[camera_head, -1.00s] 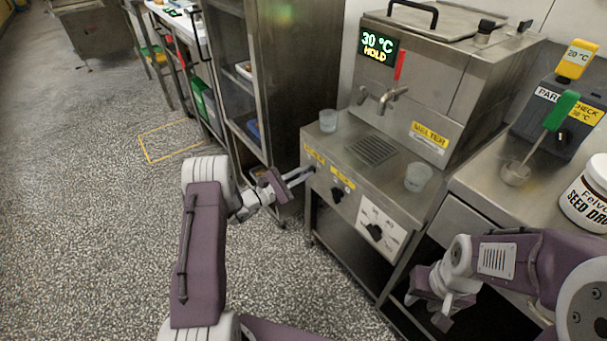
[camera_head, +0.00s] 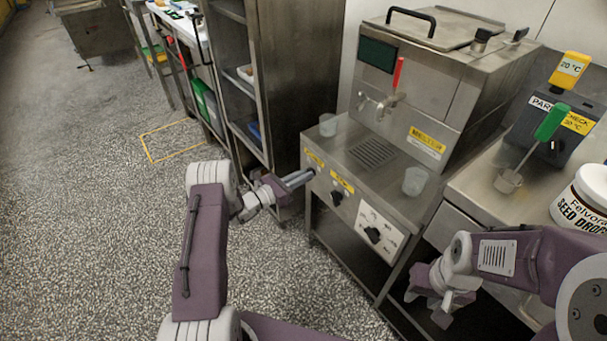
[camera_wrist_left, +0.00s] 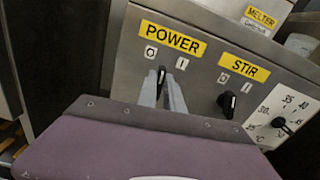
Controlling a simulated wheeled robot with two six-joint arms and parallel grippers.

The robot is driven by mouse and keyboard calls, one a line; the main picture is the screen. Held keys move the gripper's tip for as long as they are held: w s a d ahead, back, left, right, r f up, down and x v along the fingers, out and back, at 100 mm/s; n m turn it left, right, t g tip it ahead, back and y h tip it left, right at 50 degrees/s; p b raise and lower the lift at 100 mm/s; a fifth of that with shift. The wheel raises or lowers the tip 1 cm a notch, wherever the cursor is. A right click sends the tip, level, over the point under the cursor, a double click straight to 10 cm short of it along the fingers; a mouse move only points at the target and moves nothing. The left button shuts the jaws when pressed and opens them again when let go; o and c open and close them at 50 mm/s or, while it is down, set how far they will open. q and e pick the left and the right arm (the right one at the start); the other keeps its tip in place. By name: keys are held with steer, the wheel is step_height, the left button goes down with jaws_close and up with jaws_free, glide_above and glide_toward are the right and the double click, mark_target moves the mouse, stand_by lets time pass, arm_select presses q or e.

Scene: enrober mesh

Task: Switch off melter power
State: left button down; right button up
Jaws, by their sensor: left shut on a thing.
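The melter (camera_head: 440,85) is a steel machine whose display (camera_head: 377,55) is dark. Its front panel carries a POWER label with 0 and I marks (camera_wrist_left: 172,39), and a black power knob (camera_wrist_left: 161,75) below them. My left gripper (camera_head: 312,173) reaches the panel's left end, and its fingers (camera_wrist_left: 163,90) are shut on the power knob. The fingers hide part of the knob; its top shows nearer the 0 mark. My right gripper (camera_head: 437,301) hangs in front of the lower shelf, away from the panel; its fingers are too unclear to judge.
The STIR knob (camera_wrist_left: 227,101) sits right of the power knob, then the temperature dial (camera_wrist_left: 281,124). Two clear cups (camera_head: 328,125) (camera_head: 415,181) stand on the melter's ledge. A seed drops jar (camera_head: 583,200) stands on the right counter. Floor at left is clear.

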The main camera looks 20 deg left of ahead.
arm_select(q)
steer(key=n+p, duration=0.1)
steer(key=n, duration=0.3)
steer(key=shift+a+f+n, duration=0.1)
steer(key=shift+n, duration=0.2)
stand_by(0.5)
steer(key=c, duration=1.5)
jaws_free()
steer(key=p+v, duration=0.2)
steer(key=v, duration=0.7)
steer(key=shift+p, duration=0.3)
